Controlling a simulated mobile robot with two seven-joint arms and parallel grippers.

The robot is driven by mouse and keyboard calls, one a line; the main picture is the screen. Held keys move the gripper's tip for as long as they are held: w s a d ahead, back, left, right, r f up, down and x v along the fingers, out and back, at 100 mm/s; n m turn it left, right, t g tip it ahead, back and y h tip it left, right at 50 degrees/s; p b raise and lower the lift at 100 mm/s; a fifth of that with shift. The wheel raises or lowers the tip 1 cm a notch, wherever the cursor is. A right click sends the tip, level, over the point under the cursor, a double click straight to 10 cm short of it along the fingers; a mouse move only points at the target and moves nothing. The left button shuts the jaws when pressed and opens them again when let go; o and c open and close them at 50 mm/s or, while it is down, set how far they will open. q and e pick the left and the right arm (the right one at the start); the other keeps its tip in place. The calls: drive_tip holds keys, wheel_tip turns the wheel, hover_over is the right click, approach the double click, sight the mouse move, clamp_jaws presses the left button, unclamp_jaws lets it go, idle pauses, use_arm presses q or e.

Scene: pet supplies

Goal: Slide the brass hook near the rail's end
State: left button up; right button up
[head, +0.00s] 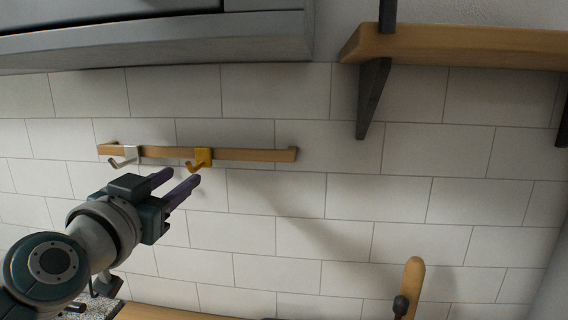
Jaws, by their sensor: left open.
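A wooden rail (250,155) is fixed on the white tiled wall and runs roughly level. A brass hook (204,156) hangs on it, a little right of the rail's middle. A white or silver hook (129,153) hangs near the rail's left end. My left gripper (180,182) comes in from the left, below the rail. Its two purple fingers are apart with nothing between them, and their tips point up and right, just below the brass hook. In the picture they look close to the hook, but I cannot tell the depth gap. My right gripper is not in view.
A grey cabinet (160,38) overhangs the wall above the rail. A wooden shelf (460,46) on dark brackets is at the upper right. A wooden-handled object (413,280) stands at the lower right. The rail right of the brass hook is bare.

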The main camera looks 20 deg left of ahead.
sight(190, 171)
use_arm(q)
drive_tip(key=x, duration=0.5)
drive_tip(key=shift+w, duration=0.4)
clamp_jaws()
idle(1.1)
